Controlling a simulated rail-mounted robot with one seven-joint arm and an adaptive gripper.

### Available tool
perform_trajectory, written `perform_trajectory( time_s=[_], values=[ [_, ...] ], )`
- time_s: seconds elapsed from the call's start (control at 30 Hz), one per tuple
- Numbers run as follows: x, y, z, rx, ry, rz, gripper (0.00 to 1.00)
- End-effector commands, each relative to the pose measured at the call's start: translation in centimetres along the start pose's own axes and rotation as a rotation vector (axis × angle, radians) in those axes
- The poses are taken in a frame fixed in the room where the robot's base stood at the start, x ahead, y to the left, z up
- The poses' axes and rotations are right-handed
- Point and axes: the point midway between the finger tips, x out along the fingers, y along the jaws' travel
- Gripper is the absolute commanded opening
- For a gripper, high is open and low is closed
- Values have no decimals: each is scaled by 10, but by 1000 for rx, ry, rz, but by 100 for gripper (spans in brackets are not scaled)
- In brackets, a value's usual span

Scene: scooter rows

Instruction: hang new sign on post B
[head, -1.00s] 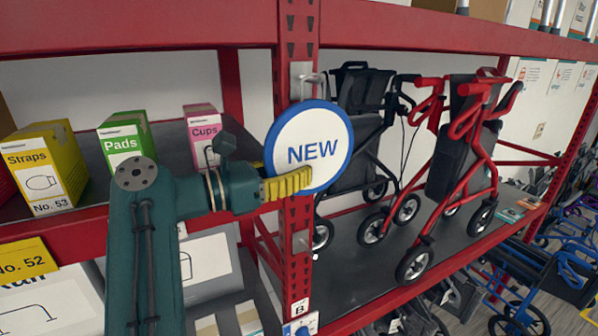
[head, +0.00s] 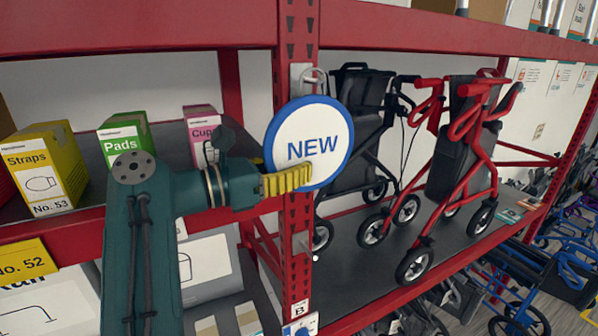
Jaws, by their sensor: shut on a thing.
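The NEW sign (head: 312,140) is a round white disc with a blue rim and blue lettering. It faces the camera, upright, in front of the red post B (head: 298,235), which carries a small "B" label (head: 297,310) low down. My gripper (head: 288,181), with yellow fingers, is shut on the sign's lower left edge. A metal hook (head: 313,76) on a plate shows on the post just above the sign.
Left of the post, a shelf holds yellow Straps (head: 45,165), green Pads (head: 125,135) and pink Cups (head: 203,130) boxes. On the right shelf stand a black rollator (head: 360,130) and a red rollator (head: 465,150), close behind the sign.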

Motion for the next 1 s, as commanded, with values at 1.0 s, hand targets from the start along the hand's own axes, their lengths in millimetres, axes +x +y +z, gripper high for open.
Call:
perform_trajectory(
  time_s=[1.0],
  values=[
    [0,-14,4,0,0,-1,0]
  ],
)
